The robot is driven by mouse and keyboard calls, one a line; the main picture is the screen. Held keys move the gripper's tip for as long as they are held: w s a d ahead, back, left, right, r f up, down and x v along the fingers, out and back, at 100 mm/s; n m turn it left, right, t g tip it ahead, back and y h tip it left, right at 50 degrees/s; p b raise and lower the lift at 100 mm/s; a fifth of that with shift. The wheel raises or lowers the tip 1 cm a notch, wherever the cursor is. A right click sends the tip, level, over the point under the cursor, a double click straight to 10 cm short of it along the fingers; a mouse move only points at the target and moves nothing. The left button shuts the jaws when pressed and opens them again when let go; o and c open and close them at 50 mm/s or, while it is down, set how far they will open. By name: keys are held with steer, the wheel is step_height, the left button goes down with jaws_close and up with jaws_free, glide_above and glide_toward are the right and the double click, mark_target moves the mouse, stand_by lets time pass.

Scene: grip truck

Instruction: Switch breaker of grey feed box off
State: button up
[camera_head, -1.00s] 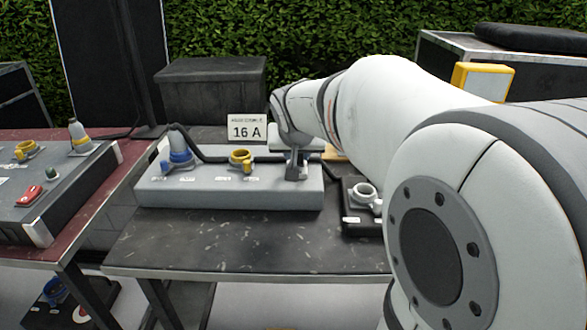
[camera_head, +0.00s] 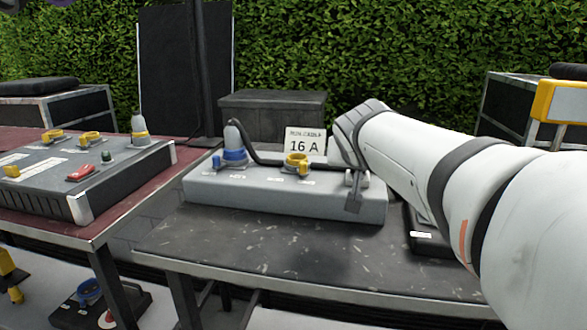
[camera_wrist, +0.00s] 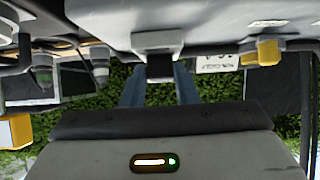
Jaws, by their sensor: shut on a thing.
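The long light grey feed box (camera_head: 280,203) lies on the middle dark table. A blue connector with a grey plug (camera_head: 234,147) and a yellow socket (camera_head: 297,165) stand on its top. My gripper (camera_head: 355,181) is at the right end of the box, mostly hidden by my wrist. In the wrist view, which looks upside down, my gripper (camera_wrist: 159,88) has its two fingers on either side of a small grey and black block, apparently the breaker handle (camera_wrist: 158,65), on the box (camera_wrist: 215,18). It is shut on that block. The handle's exact position is hard to tell.
A sign reading 16 A (camera_head: 305,144) stands behind the box. A larger grey unit with a red switch (camera_head: 80,174) sits on the red table (camera_head: 125,210) at left. A dark box (camera_head: 425,236) is partly behind my arm. The front of the middle table is clear.

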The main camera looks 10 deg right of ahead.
steer(key=shift+r, duration=0.1)
steer(key=o, duration=1)
step_height(320, 180, up, 10)
steer(key=p, duration=0.4)
steer(key=s+a+f+n+g+y+p, duration=0.1)
steer(key=s+a+g+p, duration=0.3)
steer(key=s+p, duration=0.6)
steer(key=s+a+f+n+g+y+p, duration=0.2)
steer(key=s+p, duration=0.8)
steer(key=p, duration=0.5)
steer(key=a+n+g+y, duration=0.1)
steer(key=a, duration=0.1)
steer(key=shift+a+f+n+g+p, duration=0.3)
steer(key=shift+a+g+p, duration=0.05)
steer(key=shift+g+p, duration=0.05)
